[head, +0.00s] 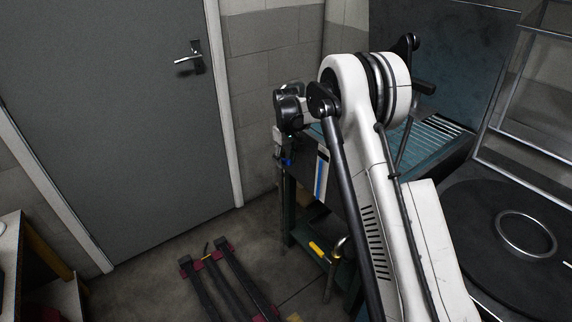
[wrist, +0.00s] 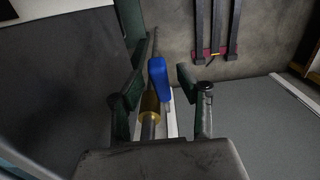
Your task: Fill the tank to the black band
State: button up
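A blue valve handle (wrist: 157,78) on a brass fitting (wrist: 149,103) and a metal pipe shows in the wrist view. My gripper (wrist: 168,82) is open, with one finger to each side of the handle and gaps visible between. In the head view my gripper (head: 281,147) is at the left side of the tank, with the blue handle (head: 287,161) small below it. A white gauge strip (head: 322,172) with a blue column stands on the tank's dark front. A dark mark is near its top, too small to read against the blue level.
A blue-grey sink-like basin (head: 432,135) with a slatted rack lies behind my arm. A dark round plate with a metal ring (head: 526,234) is at the right. Dark rails with red ends (head: 222,275) lie on the floor. A grey door (head: 120,110) is at the left.

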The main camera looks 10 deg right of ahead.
jog(key=shift+f, duration=0.75)
jog(key=shift+c, duration=0.4)
grip_shut()
